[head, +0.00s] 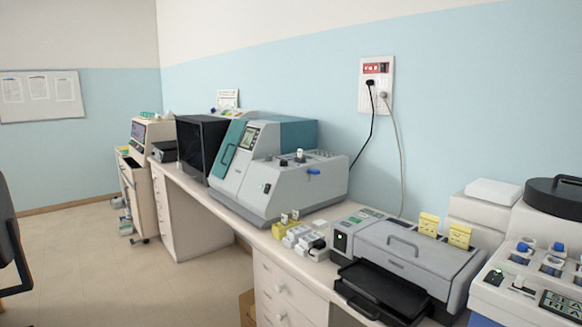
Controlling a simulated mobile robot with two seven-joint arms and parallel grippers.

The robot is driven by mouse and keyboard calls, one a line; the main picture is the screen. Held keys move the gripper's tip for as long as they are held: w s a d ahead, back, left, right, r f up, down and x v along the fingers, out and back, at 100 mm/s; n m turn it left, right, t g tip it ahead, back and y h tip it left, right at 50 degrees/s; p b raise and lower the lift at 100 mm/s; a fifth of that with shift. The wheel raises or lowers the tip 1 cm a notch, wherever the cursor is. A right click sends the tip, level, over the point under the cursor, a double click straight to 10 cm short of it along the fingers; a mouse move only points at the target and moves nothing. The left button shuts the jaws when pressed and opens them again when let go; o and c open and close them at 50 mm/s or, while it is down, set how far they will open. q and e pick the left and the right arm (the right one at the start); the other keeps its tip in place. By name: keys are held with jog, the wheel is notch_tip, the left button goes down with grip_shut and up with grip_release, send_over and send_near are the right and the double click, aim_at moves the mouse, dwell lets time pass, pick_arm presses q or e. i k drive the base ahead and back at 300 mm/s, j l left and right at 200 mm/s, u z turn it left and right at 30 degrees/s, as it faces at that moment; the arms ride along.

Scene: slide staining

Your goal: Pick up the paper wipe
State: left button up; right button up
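I cannot make out a paper wipe for certain anywhere in the head view. Neither of my grippers shows in the head view, and no part of my arms is visible.
A long bench (190,185) runs along the blue wall. It holds a black box (199,147), a grey and teal machine (262,180), small yellow and white boxes (300,236) and a grey device with a black tray (383,290). A chair (10,245) stands left; the floor (90,245) between is clear.

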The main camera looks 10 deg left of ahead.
aim_at(320, 224)
jog(key=i+j+z, duration=0.1)
jog(key=z, duration=0.45)
jog(key=i+j+z, duration=0.15)
jog(key=j+z, duration=0.15)
jog(key=i+j+z, duration=0.1)
jog(key=j+z, duration=0.15)
jog(key=j, duration=0.25)
